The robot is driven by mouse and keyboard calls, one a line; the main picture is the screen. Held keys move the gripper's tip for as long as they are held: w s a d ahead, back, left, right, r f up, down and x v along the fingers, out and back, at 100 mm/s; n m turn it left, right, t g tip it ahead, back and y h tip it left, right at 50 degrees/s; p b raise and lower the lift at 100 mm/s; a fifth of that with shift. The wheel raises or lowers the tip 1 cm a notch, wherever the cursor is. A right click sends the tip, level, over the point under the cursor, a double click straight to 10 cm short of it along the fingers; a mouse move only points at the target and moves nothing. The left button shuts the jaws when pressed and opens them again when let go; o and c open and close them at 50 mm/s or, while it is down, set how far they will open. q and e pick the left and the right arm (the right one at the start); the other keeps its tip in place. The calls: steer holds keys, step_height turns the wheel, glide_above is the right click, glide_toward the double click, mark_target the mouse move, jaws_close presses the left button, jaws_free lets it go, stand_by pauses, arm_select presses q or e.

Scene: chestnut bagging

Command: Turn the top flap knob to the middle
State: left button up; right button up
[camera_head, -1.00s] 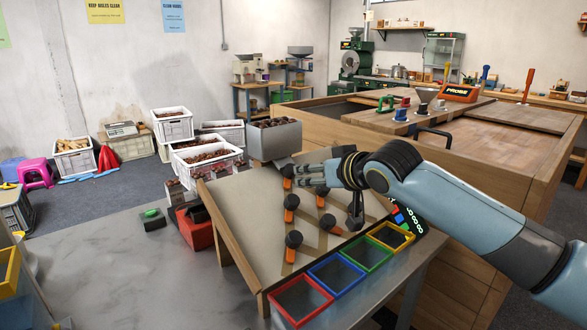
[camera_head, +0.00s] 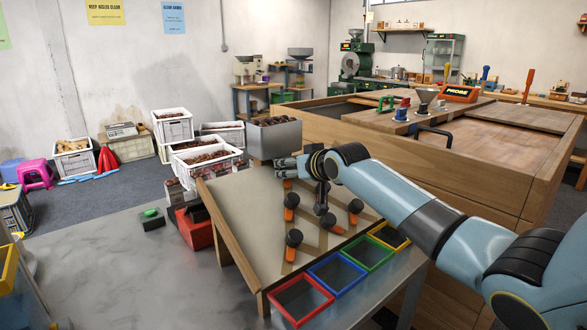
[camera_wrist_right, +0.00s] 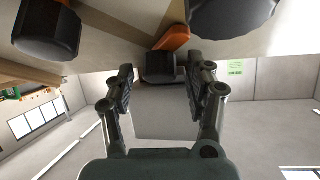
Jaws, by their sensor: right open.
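My right gripper (camera_head: 288,163) is over the top of the sloped beige board (camera_head: 240,205), at its far end. In the right wrist view my right gripper (camera_wrist_right: 160,78) is open, its two fingers apart. A black knob (camera_wrist_right: 160,66) with an orange flap (camera_wrist_right: 173,38) shows between the fingertips; contact cannot be told. In the head view the gripper mostly hides this top knob. Lower on the board are more black knobs with orange flaps, among them a left one (camera_head: 291,200), a right one (camera_head: 355,206) and a bottom one (camera_head: 294,238). My left gripper is not in view.
A grey hopper of chestnuts (camera_head: 272,142) stands behind the board's top. Red (camera_head: 300,322), blue, green and yellow frames line its lower edge. A wooden cabinet (camera_head: 470,185) stands to the right. Two large black knobs (camera_wrist_right: 45,32) hang near the gripper in the wrist view.

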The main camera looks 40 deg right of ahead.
steer(key=shift+c, duration=0.2)
jaws_close()
steer(key=shift+d+f+n+b, duration=0.1)
steer(key=shift+n+b, duration=0.4)
steer(key=shift+b, duration=0.1)
steer(key=n+y+b, duration=0.2)
steer(key=n+b, duration=0.1)
steer(key=b, duration=0.3)
steer(key=n+y+b, duration=0.3)
steer(key=n+b, duration=0.1)
steer(key=b, duration=0.1)
steer(key=shift+d+f+g+b, duration=0.15)
steer(key=shift+d+g+b, duration=0.05)
steer(key=shift+g+b, duration=0.2)
steer(key=shift+r+n+y+b, duration=0.3)
steer(key=shift+n+y+b, duration=0.2)
steer(key=shift+n+b, duration=0.3)
steer(key=shift+o, duration=0.2)
jaws_free()
